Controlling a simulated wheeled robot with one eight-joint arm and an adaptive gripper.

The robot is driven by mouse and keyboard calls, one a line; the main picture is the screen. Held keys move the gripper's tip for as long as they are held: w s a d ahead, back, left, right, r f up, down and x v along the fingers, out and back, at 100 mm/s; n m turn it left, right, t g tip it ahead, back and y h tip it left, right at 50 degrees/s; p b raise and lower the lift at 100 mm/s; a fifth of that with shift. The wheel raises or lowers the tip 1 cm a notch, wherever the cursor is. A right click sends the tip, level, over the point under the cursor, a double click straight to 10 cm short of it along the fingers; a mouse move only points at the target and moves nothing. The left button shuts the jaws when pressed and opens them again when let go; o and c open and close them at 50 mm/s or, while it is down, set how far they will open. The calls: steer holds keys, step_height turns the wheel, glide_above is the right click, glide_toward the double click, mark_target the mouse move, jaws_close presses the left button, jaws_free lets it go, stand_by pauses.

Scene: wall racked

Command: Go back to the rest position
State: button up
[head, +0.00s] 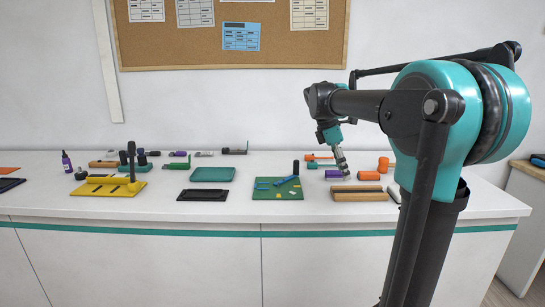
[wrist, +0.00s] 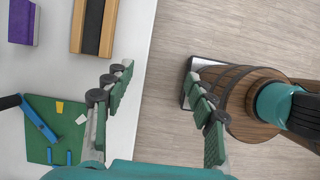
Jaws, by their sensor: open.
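My gripper (head: 342,167) hangs at the end of my arm over the right part of the white bench (head: 235,215). In the wrist view its two green-padded fingers (wrist: 160,74) are spread wide with nothing between them. The fingers reach past the bench's edge, with the bench top on the left of the view and the wood-look floor (wrist: 180,30) in the middle. In the head view the gripper tip is above and behind a wooden block with a dark strip (head: 360,196), near a purple block (head: 333,174).
A green board (head: 265,193) with a blue tool lies left of the wooden block. Orange pieces (head: 369,175) lie right of the gripper. A teal tray (head: 212,174), a black tray (head: 203,195) and a yellow fixture (head: 92,188) stand further left. The air above the bench is free.

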steer(key=s+a+f+m+t+y, duration=0.2)
steer(key=s+f+m, duration=0.6)
steer(key=s+f, duration=0.3)
steer(key=s+a+f+m+t+y, duration=0.1)
steer(key=s+f+m+t+y, duration=0.1)
steer(key=s+f+m, duration=0.7)
step_height(320, 180, down, 9)
steer(key=shift+s+a+r+m, duration=0.2)
steer(key=shift+s+a+m, duration=0.15)
steer(key=shift+s, duration=0.75)
